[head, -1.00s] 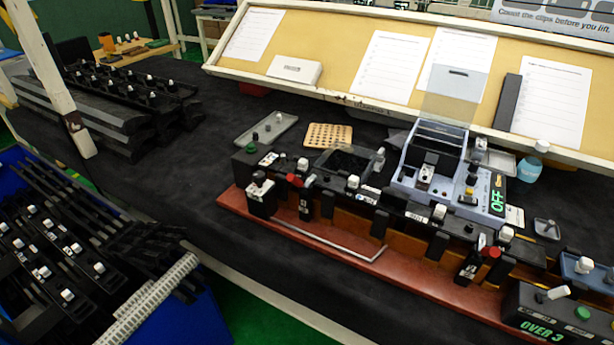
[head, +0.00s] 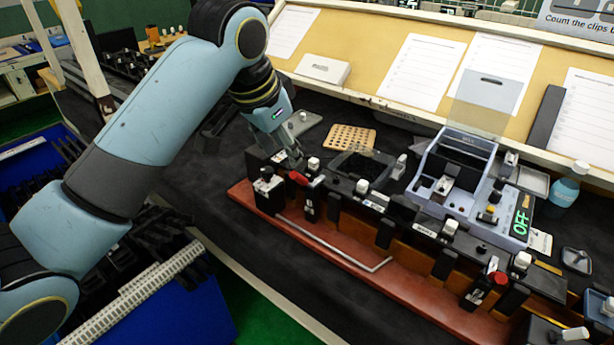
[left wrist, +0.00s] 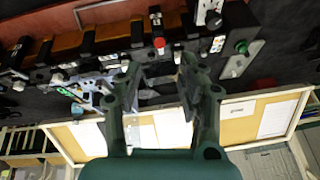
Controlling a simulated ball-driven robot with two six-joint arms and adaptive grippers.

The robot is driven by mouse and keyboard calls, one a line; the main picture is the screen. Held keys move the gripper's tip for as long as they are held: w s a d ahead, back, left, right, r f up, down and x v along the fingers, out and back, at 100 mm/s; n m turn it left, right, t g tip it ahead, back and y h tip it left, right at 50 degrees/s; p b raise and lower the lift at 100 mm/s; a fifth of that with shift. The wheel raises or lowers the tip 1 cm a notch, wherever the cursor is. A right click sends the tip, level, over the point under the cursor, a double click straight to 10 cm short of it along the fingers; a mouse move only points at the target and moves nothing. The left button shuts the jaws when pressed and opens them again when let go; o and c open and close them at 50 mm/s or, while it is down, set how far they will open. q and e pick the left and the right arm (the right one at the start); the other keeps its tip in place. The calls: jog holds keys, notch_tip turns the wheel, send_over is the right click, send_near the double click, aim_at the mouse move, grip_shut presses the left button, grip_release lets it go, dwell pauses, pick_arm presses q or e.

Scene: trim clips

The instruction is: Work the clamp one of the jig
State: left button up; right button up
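The jig (head: 395,268) is a long red-brown base with a row of black blocks along the dark table. A clamp with a red-tipped handle (head: 298,178) sits near its left end; I take this as clamp one, though its marking is too small to read. A similar red-tipped clamp (head: 500,278) is near the right end. My left gripper (head: 294,158) is just behind the left clamp, its fingers partly hard to make out. In the left wrist view its fingers (left wrist: 158,68) are apart and empty, with the red tip (left wrist: 159,43) beyond the gap. My right gripper is not in view.
A grey-blue device with a green OFF display (head: 521,222) stands behind the jig. A perforated tan board (head: 350,138) and a black tray (head: 362,168) lie behind the left half. A blue bin (head: 190,318) with black parts is at front left.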

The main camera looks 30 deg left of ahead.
aim_at(296, 176)
pick_arm(q)
jog(key=p+x, duration=0.1)
jog(key=x, duration=0.9)
jog(key=shift+s, duration=0.1)
jog(key=shift+c, duration=0.4)
grip_shut()
